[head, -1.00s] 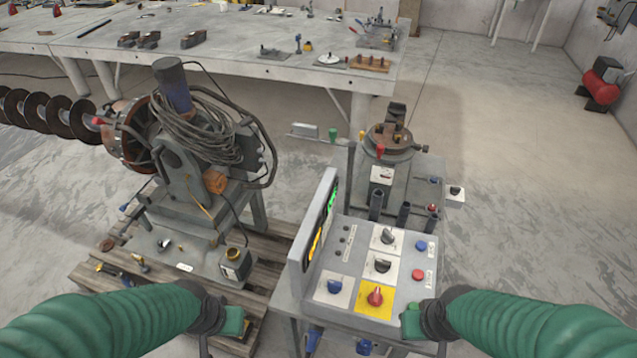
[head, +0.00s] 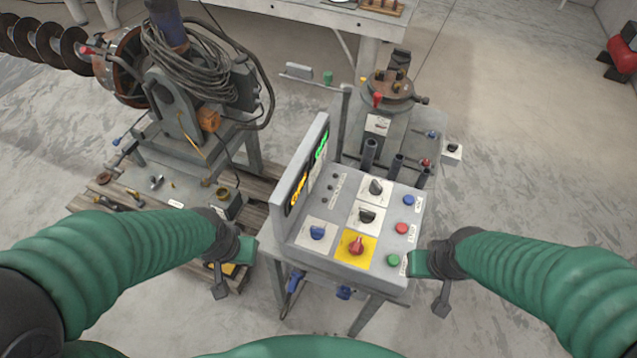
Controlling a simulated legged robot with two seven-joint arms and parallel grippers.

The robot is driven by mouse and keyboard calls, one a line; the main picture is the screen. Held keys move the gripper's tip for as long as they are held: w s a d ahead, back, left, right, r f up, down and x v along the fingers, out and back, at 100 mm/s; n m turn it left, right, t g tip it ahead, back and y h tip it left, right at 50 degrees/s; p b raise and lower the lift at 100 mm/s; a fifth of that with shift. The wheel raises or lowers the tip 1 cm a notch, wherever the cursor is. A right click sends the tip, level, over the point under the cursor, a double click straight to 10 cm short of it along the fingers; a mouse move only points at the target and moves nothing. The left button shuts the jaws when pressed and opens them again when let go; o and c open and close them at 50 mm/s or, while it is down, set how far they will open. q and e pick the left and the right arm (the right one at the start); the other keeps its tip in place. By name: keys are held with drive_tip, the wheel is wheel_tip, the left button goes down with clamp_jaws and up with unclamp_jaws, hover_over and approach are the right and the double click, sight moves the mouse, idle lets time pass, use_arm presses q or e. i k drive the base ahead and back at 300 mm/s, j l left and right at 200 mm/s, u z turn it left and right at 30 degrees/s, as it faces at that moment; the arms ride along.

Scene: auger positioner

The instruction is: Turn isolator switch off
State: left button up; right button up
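The control panel (head: 330,262) stands in front of me with its sloped top facing up. A red rotary switch (head: 357,245) sits on a yellow plate (head: 348,260) near the panel's front edge; it looks like the isolator switch. Its exact handle angle is too small to read. My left gripper (head: 232,268) is at the panel's left side, apart from the switch. My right gripper (head: 430,280) is beside the panel's right front corner, near a green button (head: 393,260). Neither gripper touches the red switch. I cannot tell whether their fingers are open or shut.
Other controls share the panel: a blue knob (head: 317,233), black knobs (head: 367,215), a red button (head: 402,228) and a blue button (head: 408,200). An upright lit display (head: 308,180) borders its left. An auger machine (head: 190,110) stands on a pallet at left.

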sight(356, 248)
drive_tip(key=l+u, duration=0.4)
drive_tip(key=l, duration=0.35)
drive_tip(key=l+u, duration=0.4)
drive_tip(key=l, duration=0.4)
drive_tip(key=u, duration=0.65)
